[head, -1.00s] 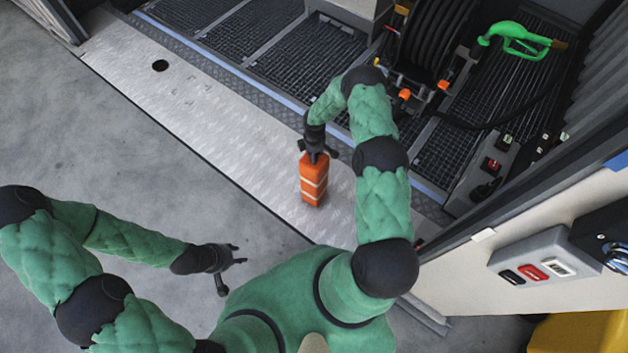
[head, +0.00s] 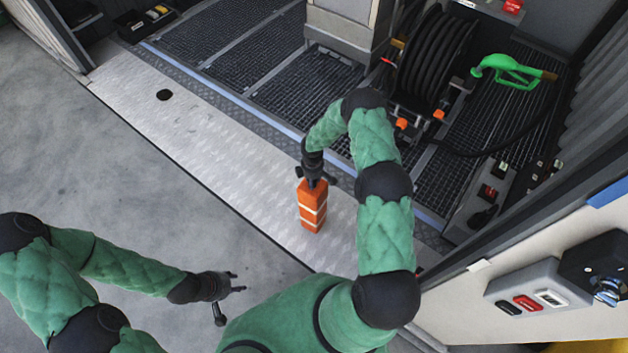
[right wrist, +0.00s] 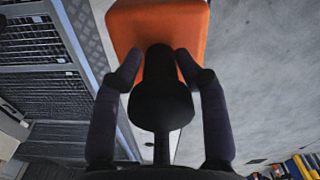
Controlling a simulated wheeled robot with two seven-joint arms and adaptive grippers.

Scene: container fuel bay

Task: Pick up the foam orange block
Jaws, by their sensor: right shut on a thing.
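The foam orange block (head: 312,208) is a tall orange box with pale bands, upright over the metal sill plate in the head view. My right gripper (head: 316,180) is at its top and shut on it. In the right wrist view the block (right wrist: 160,22) fills the top middle, with the fingers of the right gripper (right wrist: 158,70) against it. I cannot tell whether its base touches the plate. My left gripper (head: 228,288) is open and empty, over the grey floor at lower left of the block.
The metal sill plate (head: 215,145) has a dark round hole (head: 164,95). Behind are floor grates, a black hose reel (head: 432,55) and a green fuel nozzle (head: 510,70). A wall with a grey switch box (head: 535,295) stands at right. The concrete floor at left is clear.

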